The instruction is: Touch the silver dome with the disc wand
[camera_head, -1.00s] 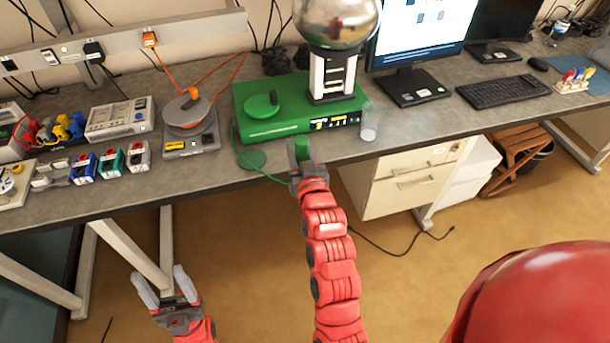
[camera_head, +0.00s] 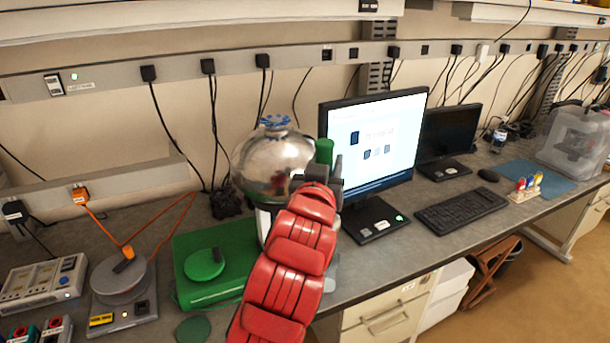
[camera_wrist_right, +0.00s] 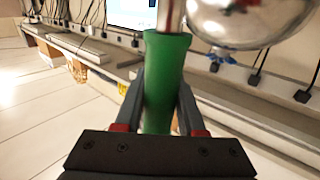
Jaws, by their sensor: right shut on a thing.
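The silver dome (camera_head: 268,165) is a shiny ball on a white column, with a blue spiky piece (camera_head: 275,122) on top. It also shows at the top right of the right wrist view (camera_wrist_right: 245,22). My right gripper (camera_head: 322,175) is shut on the green handle of the disc wand (camera_head: 325,152), just right of the dome. In the right wrist view, the handle (camera_wrist_right: 165,80) stands between both fingers and a metal rod leaves its upper end beside the dome. The wand's disc is out of sight. I cannot tell whether rod and dome touch. My left gripper is out of view.
The green box (camera_head: 215,245) under the dome carries a green round knob (camera_head: 204,264). A green disc (camera_head: 193,328) lies at its front. Left stands a grey round device (camera_head: 123,280) with an orange cable. A monitor (camera_head: 375,140) and keyboard (camera_head: 460,209) are to the right.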

